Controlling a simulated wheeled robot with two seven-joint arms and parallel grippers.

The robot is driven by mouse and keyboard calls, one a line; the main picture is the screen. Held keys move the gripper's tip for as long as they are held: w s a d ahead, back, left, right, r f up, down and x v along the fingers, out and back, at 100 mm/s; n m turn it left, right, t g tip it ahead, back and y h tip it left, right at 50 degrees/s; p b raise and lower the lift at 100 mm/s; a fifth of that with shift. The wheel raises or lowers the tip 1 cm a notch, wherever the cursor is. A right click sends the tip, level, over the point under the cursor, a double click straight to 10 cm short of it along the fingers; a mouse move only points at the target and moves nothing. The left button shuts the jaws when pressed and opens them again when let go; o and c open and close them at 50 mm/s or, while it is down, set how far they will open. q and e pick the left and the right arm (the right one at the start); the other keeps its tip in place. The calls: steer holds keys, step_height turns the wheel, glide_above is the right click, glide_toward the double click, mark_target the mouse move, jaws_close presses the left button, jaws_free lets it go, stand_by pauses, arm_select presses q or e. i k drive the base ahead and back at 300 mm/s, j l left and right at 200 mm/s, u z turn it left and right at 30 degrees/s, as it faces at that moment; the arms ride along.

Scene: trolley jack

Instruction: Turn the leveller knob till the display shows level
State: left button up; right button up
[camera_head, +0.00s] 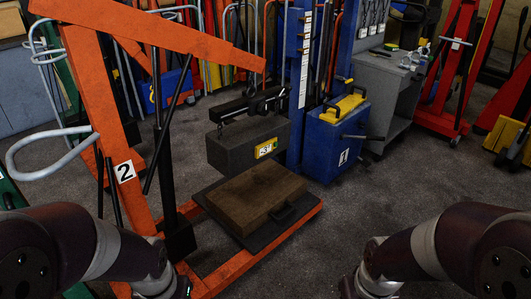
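A black leveller-like fitting (250,103) hangs near the tip of the orange crane's boom (185,35). A dark grey block (240,144) hangs below it, clear of the things beneath. A small yellow panel (267,148) with dark marks is on the block's front; I cannot tell whether it is the display, and its reading is too small to make out. I cannot pick out the knob for certain. My two arms come in at the bottom left and bottom right corners. Both grippers are out of the picture.
A brown case (246,199) with a black handle lies on a dark plate (222,222) between the orange crane legs (270,248). A blue box (325,140) with yellow top stands right of the block. A grey cabinet (391,92) is behind. Open floor lies at the right.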

mark_target(263, 108)
steer(key=k+l+u, duration=0.1)
steer(key=l+u, duration=0.4)
steer(key=l, duration=1.1)
steer(key=i+l, duration=0.2)
steer(key=i, duration=0.35)
steer(key=i+l+z, duration=0.1)
steer(key=i, duration=0.45)
steer(key=i+l, duration=0.2)
steer(key=i, duration=0.4)
steer(key=i+l, duration=0.1)
steer(key=i, duration=0.45)
steer(key=l+z, duration=0.05)
